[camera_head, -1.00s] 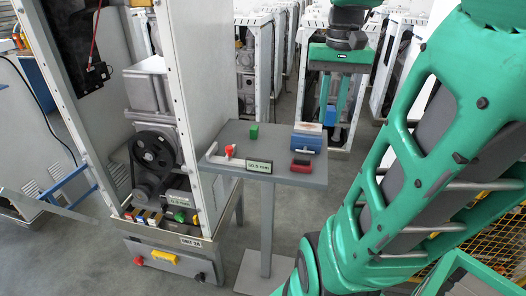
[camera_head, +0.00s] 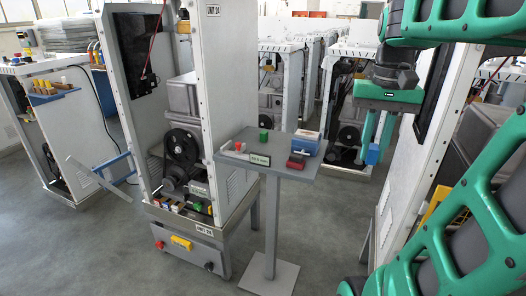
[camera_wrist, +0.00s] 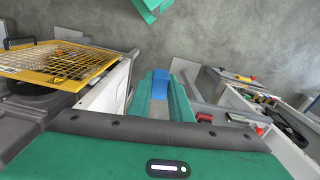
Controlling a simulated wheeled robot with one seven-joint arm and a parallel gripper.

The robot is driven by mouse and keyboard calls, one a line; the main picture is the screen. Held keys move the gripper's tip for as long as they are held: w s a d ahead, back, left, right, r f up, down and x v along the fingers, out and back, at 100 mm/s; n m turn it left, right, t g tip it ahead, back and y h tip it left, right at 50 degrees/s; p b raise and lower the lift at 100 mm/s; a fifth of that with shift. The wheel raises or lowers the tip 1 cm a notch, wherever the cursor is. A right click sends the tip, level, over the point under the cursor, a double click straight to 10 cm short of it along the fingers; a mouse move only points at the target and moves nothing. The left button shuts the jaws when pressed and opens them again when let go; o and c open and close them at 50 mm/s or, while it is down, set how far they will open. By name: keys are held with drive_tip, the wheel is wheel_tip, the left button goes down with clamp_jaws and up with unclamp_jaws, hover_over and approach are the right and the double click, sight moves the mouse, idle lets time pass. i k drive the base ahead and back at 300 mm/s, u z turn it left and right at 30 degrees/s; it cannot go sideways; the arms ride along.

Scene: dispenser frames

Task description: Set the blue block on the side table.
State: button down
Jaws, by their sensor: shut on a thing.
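The blue block (camera_head: 373,154) is held between the fingertips of my gripper (camera_head: 375,145), which points down. The block hangs in the air to the right of the side table (camera_head: 300,176), apart from it in the head view. In the wrist view the blue block (camera_wrist: 160,84) shows at the ends of the two green fingers, with floor behind. The side table is a grey top on one post with a flat foot. It carries a green block (camera_head: 263,135), a blue-topped box (camera_head: 305,141), a red object (camera_head: 296,161) and a small display (camera_head: 260,159).
An open machine cabinet (camera_head: 225,110) stands just left of the side table, with small coloured blocks on its lower ledge. Another cabinet panel (camera_head: 410,165) rises to the right of my gripper. Open floor (camera_head: 120,245) lies at the front left.

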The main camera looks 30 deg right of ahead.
sight(284, 140)
drive_tip(key=u, duration=1.6)
drive_tip(key=i, duration=1.3)
drive_tip(key=z, duration=2.25)
drive_tip(key=i, duration=0.7)
drive_tip(key=z, duration=0.05)
